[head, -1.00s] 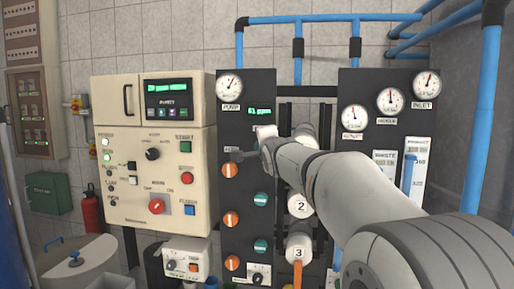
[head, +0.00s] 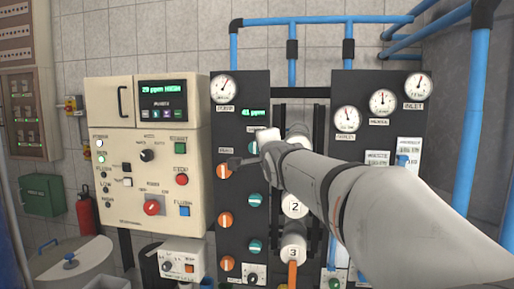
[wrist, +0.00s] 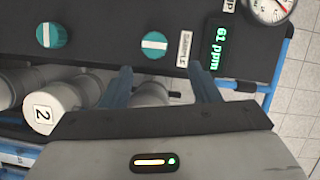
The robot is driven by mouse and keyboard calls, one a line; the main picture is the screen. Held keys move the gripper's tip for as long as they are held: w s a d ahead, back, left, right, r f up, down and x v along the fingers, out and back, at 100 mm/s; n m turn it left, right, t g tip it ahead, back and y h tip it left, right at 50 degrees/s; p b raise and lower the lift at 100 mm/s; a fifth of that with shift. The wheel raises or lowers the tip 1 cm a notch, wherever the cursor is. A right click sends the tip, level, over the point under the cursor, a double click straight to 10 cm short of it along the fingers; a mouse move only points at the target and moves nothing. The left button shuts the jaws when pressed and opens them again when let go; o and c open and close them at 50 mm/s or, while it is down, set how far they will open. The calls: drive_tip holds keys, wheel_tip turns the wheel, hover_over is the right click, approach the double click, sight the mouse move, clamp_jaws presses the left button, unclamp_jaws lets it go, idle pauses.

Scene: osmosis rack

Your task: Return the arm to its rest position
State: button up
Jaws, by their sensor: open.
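My arm (head: 378,207) reaches from the lower right across the front of the right half of the rack. My gripper (head: 238,163) is in front of the black rack panel (head: 240,125), near the upper orange knob (head: 225,171). In the wrist view my gripper (wrist: 163,82) has its two fingers apart with nothing held between them. A teal knob with a white bar (wrist: 155,45) shows beyond the gap between the fingertips. I cannot tell whether a finger touches the panel. The arm hides part of the rack's middle.
White numbered vessels (head: 293,206) stand in the middle of the rack beside my arm. A cream control cabinet (head: 135,200) is to the left. Blue pipes (head: 477,120) run along the top and right. A pale tank (head: 75,268) is at the lower left.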

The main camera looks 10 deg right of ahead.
drive_tip(key=shift+s, duration=0.2)
drive_tip(key=s+a+f+n+g, duration=0.1)
drive_tip(key=s+f+n+g, duration=0.6)
drive_tip(key=s+f, duration=0.9)
drive_tip(key=s+a+f+n+g, duration=0.1)
drive_tip(key=s+f+n+g, duration=0.6)
drive_tip(key=s+f, duration=0.8)
wheel_tip(320, 180, down, 4)
drive_tip(key=shift+s+r+n+g+y, duration=0.2)
drive_tip(key=shift+s+n+g+y, duration=0.15)
drive_tip(key=shift+n, duration=0.75)
